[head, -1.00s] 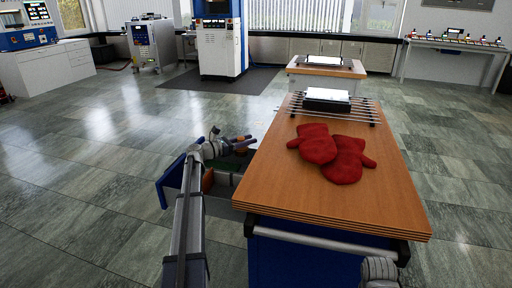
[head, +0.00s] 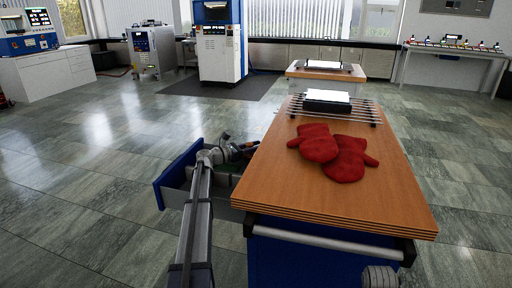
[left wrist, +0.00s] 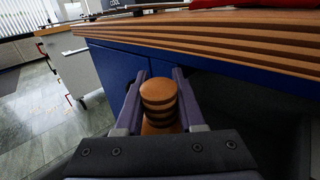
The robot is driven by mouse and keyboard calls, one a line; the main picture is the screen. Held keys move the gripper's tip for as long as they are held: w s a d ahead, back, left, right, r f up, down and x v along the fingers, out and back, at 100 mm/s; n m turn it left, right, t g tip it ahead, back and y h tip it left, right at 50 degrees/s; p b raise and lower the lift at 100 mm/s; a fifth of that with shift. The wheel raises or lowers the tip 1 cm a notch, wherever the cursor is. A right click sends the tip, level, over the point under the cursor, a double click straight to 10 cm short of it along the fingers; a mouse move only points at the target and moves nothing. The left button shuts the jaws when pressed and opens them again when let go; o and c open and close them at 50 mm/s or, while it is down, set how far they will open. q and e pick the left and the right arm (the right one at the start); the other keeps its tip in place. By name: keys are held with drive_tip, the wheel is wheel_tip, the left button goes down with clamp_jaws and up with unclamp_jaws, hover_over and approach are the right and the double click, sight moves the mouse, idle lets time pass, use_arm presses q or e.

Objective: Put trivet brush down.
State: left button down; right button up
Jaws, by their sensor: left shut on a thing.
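My left gripper (head: 243,150) is low beside the left edge of the wooden worktable, over the open drawer. In the left wrist view its two fingers (left wrist: 158,100) are shut on the trivet brush (left wrist: 158,96), whose rounded wooden end has dark bands. The brush's bristles are hidden there. In the head view the brush is too small and covered to make out clearly. My right gripper is not in view.
The worktable (head: 300,200) holds red oven mitts (head: 335,152) and a barred metal rack (head: 365,112) with a dark, white-topped block (head: 328,100). The open drawer has a blue front (head: 178,172). Floor to the left is clear.

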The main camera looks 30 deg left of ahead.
use_arm(q)
drive_tip(key=shift+f, duration=0.1)
drive_tip(key=c, duration=0.5)
unclamp_jaws()
drive_tip(key=shift+s+d, duration=0.1)
drive_tip(key=shift+s, duration=0.05)
drive_tip(key=shift+r+p, duration=0.45)
drive_tip(key=shift+p, duration=0.05)
drive_tip(key=v, duration=0.7)
drive_tip(key=shift+a, duration=0.25)
drive_tip(key=shift+r, duration=0.1)
